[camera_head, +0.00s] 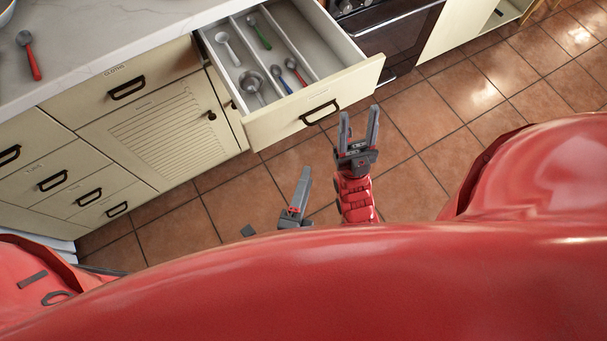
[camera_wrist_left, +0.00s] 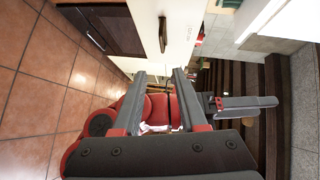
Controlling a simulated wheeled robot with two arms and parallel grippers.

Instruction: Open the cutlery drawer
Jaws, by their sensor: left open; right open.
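The cutlery drawer (camera_head: 275,133) stands pulled out from the counter in the head view, its divided inside showing. Its dark handle (camera_head: 320,112) is on the cream front. Several utensils lie inside, among them a green-handled one (camera_head: 259,33) and a metal ladle (camera_head: 252,83). My right gripper (camera_head: 358,122) is open and empty, in front of the drawer and just right of the handle, apart from it in the picture. My left gripper (camera_head: 298,200) is lower, below the drawer front in the picture, and partly hidden by my red body. Its fingers are spread and empty in the left wrist view (camera_wrist_left: 160,85).
Closed drawers and a louvred door (camera_head: 160,130) are left of the open drawer. A red-handled utensil (camera_head: 30,55) lies on the worktop (camera_head: 110,30). A dark oven front (camera_head: 400,35) stands to the right. Bare tiled floor (camera_head: 430,120) lies in front.

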